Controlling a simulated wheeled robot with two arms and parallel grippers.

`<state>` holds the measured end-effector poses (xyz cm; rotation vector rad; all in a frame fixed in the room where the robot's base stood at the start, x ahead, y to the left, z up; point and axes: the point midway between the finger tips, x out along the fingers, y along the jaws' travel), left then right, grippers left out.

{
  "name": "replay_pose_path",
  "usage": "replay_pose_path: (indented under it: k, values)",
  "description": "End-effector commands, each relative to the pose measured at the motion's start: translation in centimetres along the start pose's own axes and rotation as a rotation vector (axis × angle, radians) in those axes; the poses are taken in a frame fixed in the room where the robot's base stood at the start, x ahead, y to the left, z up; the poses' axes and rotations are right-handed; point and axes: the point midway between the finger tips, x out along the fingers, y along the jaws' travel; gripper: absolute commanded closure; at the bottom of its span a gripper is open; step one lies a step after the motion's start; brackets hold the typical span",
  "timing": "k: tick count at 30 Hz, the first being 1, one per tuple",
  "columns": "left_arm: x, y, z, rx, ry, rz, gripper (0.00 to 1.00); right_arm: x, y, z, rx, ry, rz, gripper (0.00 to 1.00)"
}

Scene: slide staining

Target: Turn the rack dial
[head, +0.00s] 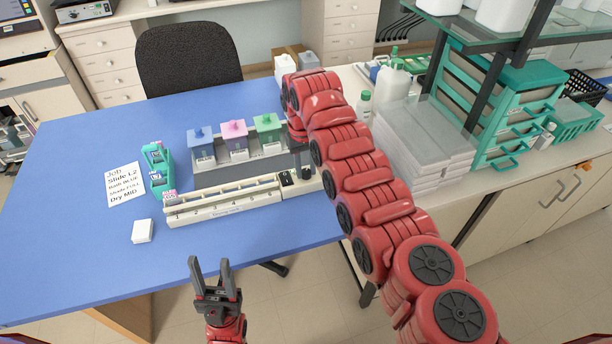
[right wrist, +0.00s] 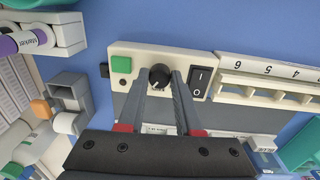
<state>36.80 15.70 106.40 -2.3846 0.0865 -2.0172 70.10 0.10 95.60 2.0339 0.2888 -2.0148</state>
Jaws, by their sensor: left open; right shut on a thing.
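The white rack (head: 225,209) with numbered slots lies on the blue table; its control end also shows in the right wrist view (right wrist: 225,58). The round black dial (right wrist: 159,76) sits on that end, between a green square button (right wrist: 121,64) and a black rocker switch (right wrist: 199,82). My right gripper (right wrist: 159,82) is shut on the dial, one finger on each side. My left gripper (head: 214,268) is open and empty, in front of the table edge.
Blue (head: 201,142), pink (head: 235,140) and green (head: 268,132) lidded jars stand in a grey holder behind the rack. A teal slide holder (head: 157,168), a handwritten note (head: 124,184) and a small white block (head: 143,231) lie left. Stacked clear boxes (head: 425,145) stand right.

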Motion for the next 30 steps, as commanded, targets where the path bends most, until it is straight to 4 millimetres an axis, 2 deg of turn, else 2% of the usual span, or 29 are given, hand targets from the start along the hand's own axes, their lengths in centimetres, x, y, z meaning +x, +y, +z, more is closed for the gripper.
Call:
replay_pose_path:
  k: [1,9,18,30]
  values:
    - [-0.9,0.1,0.2,0.000,0.000,0.000,0.50,0.4,-0.1,-0.1,0.035,0.000,0.000,1.00]
    - [-2.4,0.1,0.4,0.000,0.000,0.000,0.50,0.2,-0.1,0.0,0.208,-0.010,0.001,1.00]
    - [-2.9,0.1,0.5,0.000,0.000,0.000,0.50,0.0,-0.1,0.0,0.301,-0.014,0.001,1.00]
    - [-3.0,0.1,0.5,0.000,0.000,0.000,0.50,-0.1,-0.1,0.0,0.315,-0.015,0.000,1.00]
